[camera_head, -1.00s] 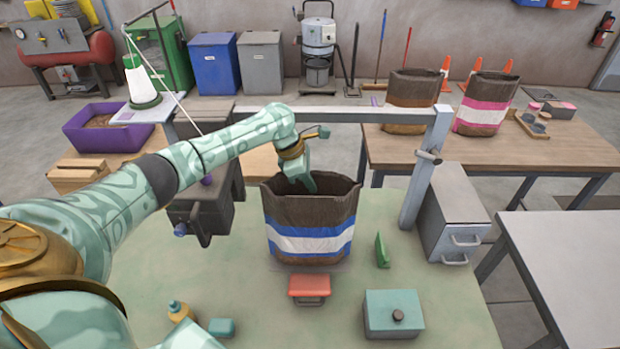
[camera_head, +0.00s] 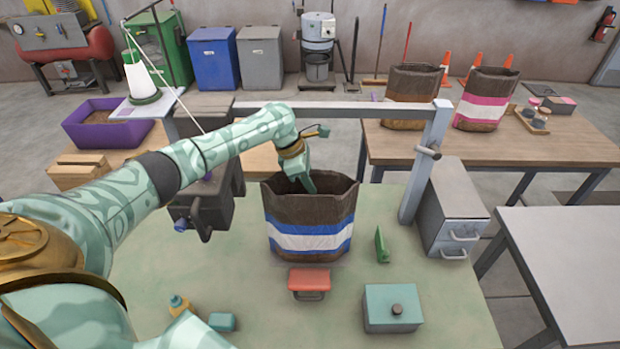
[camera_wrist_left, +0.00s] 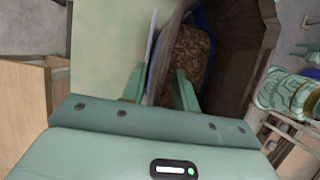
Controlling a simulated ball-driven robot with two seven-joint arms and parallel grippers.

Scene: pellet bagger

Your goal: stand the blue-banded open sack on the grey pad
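The blue-banded open sack (camera_head: 312,212) is brown with a white and blue band. It stands upright on the green table (camera_head: 240,270), mouth up. Brown contents (camera_wrist_left: 188,52) show inside it in the left wrist view. My left gripper (camera_head: 305,183) is at the sack's mouth, pointing down. In the left wrist view its two fingers (camera_wrist_left: 158,88) are apart, with the sack's wall between them, one finger inside the mouth; I see no clear grip on it. I cannot make out a grey pad; the sack may hide it.
A grey frame (camera_head: 432,170) stands behind the sack. Brown-banded (camera_head: 411,97) and pink-banded (camera_head: 486,100) sacks stand on the wooden table.

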